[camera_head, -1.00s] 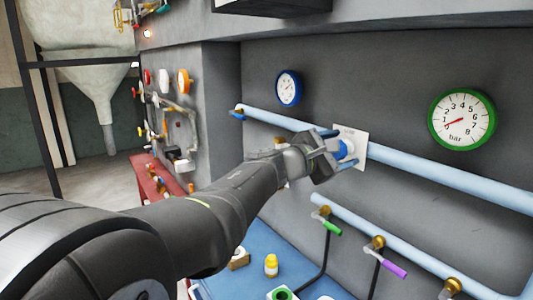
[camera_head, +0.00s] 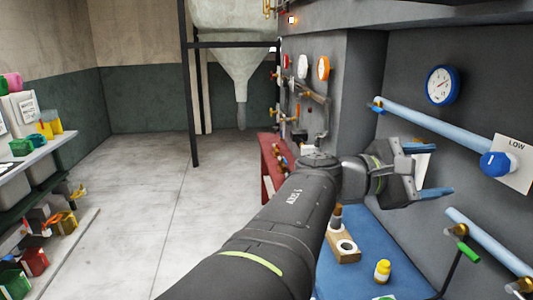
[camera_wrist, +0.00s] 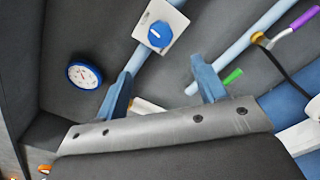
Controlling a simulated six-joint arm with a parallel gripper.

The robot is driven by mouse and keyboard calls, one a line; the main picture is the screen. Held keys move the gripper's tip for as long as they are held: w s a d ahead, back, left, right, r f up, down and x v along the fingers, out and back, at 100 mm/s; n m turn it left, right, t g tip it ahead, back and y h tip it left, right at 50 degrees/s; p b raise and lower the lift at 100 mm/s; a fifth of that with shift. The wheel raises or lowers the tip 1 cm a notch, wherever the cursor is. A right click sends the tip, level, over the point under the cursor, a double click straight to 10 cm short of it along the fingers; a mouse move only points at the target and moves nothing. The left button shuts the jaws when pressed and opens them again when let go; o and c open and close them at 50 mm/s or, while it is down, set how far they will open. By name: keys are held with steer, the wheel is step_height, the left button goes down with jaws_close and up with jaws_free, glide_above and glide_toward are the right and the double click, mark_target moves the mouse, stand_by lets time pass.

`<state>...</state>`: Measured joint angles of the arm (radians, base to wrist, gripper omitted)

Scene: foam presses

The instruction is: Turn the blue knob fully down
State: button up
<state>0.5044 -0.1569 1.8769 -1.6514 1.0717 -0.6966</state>
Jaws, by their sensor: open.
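The blue knob (camera_head: 496,163) sits on a white plate (camera_head: 515,160) marked LOW, on the grey panel at the right of the head view. In the wrist view the knob (camera_wrist: 159,34) shows a white pointer line and lies ahead of the fingers. My gripper (camera_head: 438,168) is open, its two blue fingers spread, to the left of the knob and apart from it. It also shows in the wrist view (camera_wrist: 160,85) with nothing clearly held; a white thing behind the fingers is partly hidden.
A blue-rimmed gauge (camera_head: 442,85) is above the upper light blue pipe (camera_head: 430,121). A lower pipe (camera_head: 485,242) carries a green-handled valve (camera_head: 468,252). The floor at left is open.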

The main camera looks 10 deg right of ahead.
mark_target(489, 165)
steer(key=shift+a, duration=0.25)
steer(key=d, duration=1.6)
steer(key=shift+d, duration=0.4)
steer(key=c, duration=1)
